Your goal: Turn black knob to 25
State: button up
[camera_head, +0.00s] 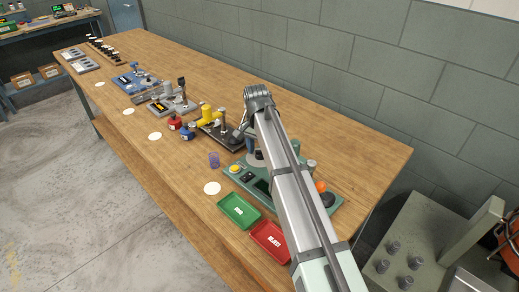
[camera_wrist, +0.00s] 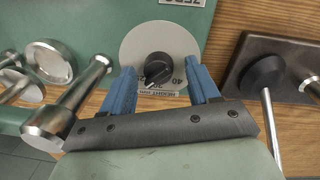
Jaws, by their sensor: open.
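The black knob (camera_wrist: 158,69) shows in the wrist view at the centre of a round grey dial (camera_wrist: 137,45). A "40" is readable on the dial to the right of the knob; another number below it is partly hidden. The dial sits on a green machine (camera_wrist: 100,20), which also shows in the head view (camera_head: 235,169), partly covered by my arm. My gripper (camera_wrist: 159,67) is open, its blue fingers on either side of the lower dial. The knob lies between and just beyond the fingertips; I cannot tell whether they touch it. In the head view the knob is hidden.
Metal posts with round ends (camera_wrist: 70,105) stand close left of my gripper in the wrist view. A dark base with a black-knobbed lever (camera_wrist: 263,77) is close on the right. In the head view, a green tray (camera_head: 222,205) and red tray (camera_head: 256,232) lie in front of the machine.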

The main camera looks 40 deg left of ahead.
notch_tip(320, 180, up, 14)
jog(key=shift+a, duration=0.4)
dwell(0.4)
jog(key=shift+f, duration=0.1)
dwell(0.3)
